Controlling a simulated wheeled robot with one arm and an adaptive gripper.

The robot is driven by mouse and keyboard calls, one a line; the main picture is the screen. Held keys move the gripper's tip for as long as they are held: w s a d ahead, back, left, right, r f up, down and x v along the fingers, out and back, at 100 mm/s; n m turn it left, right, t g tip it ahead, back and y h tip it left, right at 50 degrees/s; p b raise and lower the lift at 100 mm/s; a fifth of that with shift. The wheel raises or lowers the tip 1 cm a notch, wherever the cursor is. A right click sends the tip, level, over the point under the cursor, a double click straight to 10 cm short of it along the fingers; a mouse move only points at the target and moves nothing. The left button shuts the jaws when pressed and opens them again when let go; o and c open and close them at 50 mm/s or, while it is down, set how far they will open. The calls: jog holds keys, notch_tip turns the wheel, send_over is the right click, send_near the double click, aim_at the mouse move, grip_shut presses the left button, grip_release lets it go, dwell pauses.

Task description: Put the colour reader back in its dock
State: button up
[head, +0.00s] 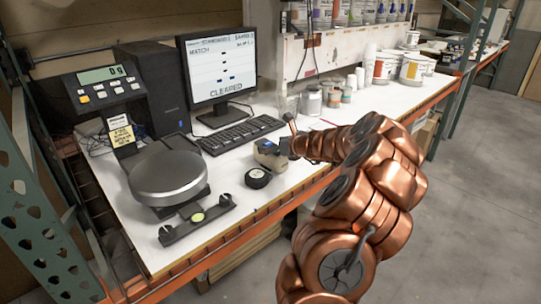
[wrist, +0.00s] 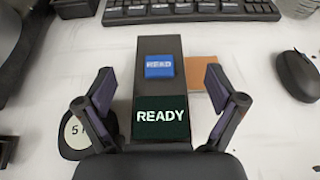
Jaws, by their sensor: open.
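The colour reader (wrist: 160,90) is a dark, long device with a blue READ button and a screen showing READY. It lies on the white bench in front of the keyboard, and part of it shows in the head view (head: 268,153). My gripper (wrist: 157,84) is open, with one finger on each side of the reader and a visible gap at each side. My own gripper body hides the reader's near end. I cannot pick out the dock with certainty in either view.
A round tape measure (head: 257,178) lies close beside the reader. A keyboard (head: 240,133) and monitor (head: 218,70) stand behind it. A mouse (wrist: 299,75) is at the right in the wrist view. A scale (head: 168,176) and a dark bar (head: 197,217) occupy the left.

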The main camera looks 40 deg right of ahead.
jog(key=shift+w+f, duration=0.2)
jog(key=shift+w, duration=0.3)
jog(key=shift+c, duration=0.2)
grip_shut()
dwell(0.3)
